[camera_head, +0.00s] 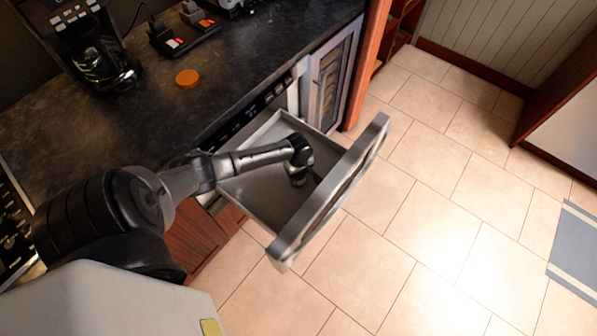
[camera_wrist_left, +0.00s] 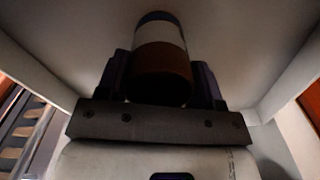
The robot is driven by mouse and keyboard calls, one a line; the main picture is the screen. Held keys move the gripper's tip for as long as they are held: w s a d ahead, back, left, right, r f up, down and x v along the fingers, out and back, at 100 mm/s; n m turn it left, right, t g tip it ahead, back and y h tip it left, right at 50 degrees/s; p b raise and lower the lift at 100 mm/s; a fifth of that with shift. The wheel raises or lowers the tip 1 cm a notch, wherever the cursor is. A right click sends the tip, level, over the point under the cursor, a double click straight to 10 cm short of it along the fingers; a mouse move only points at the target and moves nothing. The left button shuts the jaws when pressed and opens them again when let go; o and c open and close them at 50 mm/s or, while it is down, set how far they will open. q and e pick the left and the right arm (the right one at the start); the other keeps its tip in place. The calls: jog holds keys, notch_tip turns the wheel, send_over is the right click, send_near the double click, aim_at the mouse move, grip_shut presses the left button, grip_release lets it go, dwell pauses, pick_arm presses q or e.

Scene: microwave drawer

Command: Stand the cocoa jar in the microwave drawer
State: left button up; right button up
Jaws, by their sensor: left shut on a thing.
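The microwave drawer (camera_head: 250,188) is pulled open below the counter, with a pale grey inside and a thick front panel (camera_head: 335,190). My left gripper (camera_head: 298,176) reaches down inside the drawer. In the left wrist view it is shut on the cocoa jar (camera_wrist_left: 162,72), which has a brown top, a white band and a dark far end. The jar is between the two fingers, with pale drawer walls around it. In the head view the jar is mostly hidden by my gripper. I cannot tell whether it touches the drawer floor. My right gripper is not in view.
The dark counter (camera_head: 120,135) holds a coffee maker (camera_head: 95,55), an orange-brown disc (camera_head: 188,78) and a dark rack (camera_head: 183,35). A glass-fronted cooler (camera_head: 328,85) stands beyond the drawer. The tiled floor (camera_head: 430,220) is clear, with a blue-grey mat (camera_head: 578,250) at right.

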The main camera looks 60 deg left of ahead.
pick_arm(q)
jog(key=shift+f, duration=0.15)
jog(key=o, duration=1)
notch_tip(320, 180, up, 12)
jog(key=p, duration=0.4)
